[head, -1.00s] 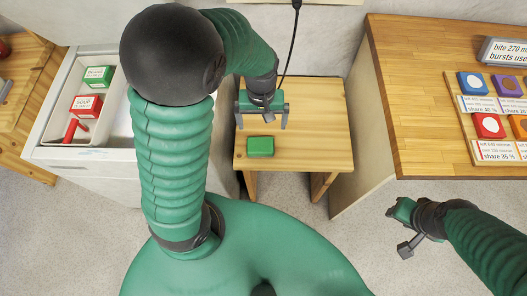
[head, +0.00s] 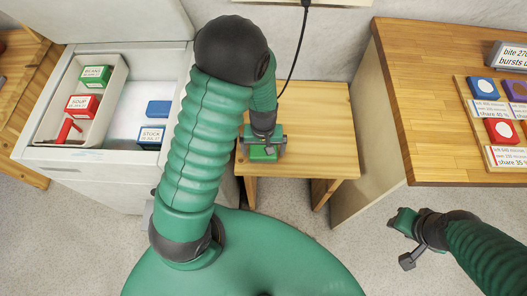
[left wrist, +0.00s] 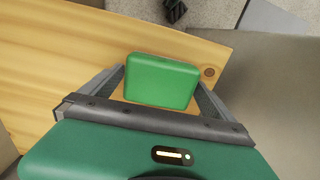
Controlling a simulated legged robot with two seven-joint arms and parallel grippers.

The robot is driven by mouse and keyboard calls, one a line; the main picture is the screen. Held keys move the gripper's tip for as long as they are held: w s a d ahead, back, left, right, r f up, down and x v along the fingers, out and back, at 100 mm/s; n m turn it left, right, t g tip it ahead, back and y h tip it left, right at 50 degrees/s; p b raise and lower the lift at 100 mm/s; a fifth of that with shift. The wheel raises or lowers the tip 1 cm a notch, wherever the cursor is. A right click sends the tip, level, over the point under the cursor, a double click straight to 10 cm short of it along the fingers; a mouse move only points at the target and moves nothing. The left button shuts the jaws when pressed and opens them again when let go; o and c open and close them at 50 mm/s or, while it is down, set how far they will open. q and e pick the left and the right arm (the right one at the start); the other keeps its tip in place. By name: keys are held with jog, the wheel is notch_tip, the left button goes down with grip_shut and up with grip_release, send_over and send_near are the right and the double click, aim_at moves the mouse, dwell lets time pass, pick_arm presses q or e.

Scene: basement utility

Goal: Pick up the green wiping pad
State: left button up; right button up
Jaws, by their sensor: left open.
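The green wiping pad (head: 262,156) lies on the small wooden table, partly hidden by my left gripper in the head view. In the left wrist view the pad (left wrist: 162,80) is a rounded green block lying between the two fingers. My left gripper (head: 263,148) is open over the pad, with a finger on either side of it. I cannot tell whether the fingers touch it. My right gripper (head: 402,239) is open and empty, over the floor at the lower right.
The small wooden table (head: 315,130) is otherwise clear. At left, a white cabinet (head: 95,160) holds a bin (head: 48,125) with green and red boxes, beside a blue block (head: 158,107) and a STOCK box (head: 151,136). A wooden counter (head: 420,100) stands at right.

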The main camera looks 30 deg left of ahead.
pick_arm(q)
jog(key=shift+a, duration=0.1)
jog(key=shift+c, duration=1.1)
jog(key=shift+d+r, duration=0.15)
jog(key=shift+d, duration=0.05)
jog(key=c, duration=1)
jog(key=shift+r, duration=0.1)
jog(key=shift+c, duration=0.2)
notch_tip(320, 180, up, 10)
jog(key=p, duration=0.2)
jog(key=shift+p, duration=0.4)
